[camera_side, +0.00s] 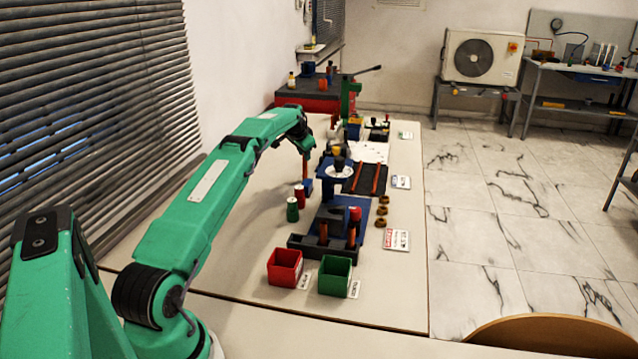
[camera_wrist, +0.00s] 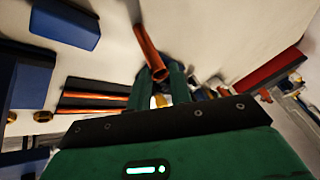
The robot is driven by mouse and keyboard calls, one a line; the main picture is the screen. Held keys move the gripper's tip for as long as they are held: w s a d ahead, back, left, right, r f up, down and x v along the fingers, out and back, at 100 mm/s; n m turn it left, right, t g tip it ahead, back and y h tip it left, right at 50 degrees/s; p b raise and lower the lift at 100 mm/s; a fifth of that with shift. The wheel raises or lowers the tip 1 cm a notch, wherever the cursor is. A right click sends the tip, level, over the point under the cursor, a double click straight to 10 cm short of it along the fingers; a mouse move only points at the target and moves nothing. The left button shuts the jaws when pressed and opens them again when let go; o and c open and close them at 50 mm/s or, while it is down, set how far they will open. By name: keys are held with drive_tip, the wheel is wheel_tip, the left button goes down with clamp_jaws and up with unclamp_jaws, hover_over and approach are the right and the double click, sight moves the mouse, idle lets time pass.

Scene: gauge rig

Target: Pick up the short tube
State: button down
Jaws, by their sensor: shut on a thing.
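A short copper tube (camera_side: 305,169) is held roughly upright below my gripper (camera_side: 304,153) in the side view. In the wrist view the tube (camera_wrist: 149,50) juts out from between the fingers of my gripper (camera_wrist: 163,84), which is shut on it. A blue block (camera_side: 307,186) is close by the tube's lower end in the side view; I cannot tell whether they touch. The block also shows at the upper left of the wrist view (camera_wrist: 65,24), apart from the tube.
A black rack (camera_side: 350,186) with two longer copper tubes (camera_side: 375,180) lies to the right. Red (camera_side: 299,198) and green (camera_side: 292,212) cans stand nearer the camera. A red bin (camera_side: 285,268) and a green bin (camera_side: 335,277) are at the front. The table left of the cans is clear.

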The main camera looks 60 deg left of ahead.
drive_tip(key=shift+r, duration=0.1)
drive_tip(key=w+d+r, duration=0.2)
drive_tip(key=d+r, duration=0.8)
drive_tip(key=d, duration=0.1)
drive_tip(key=shift+w+d+r+h, duration=0.2)
drive_tip(key=shift+w+r+h, duration=0.05)
drive_tip(key=shift+r+h, duration=0.15)
idle(0.9)
drive_tip(key=shift+r, duration=0.1)
idle(0.4)
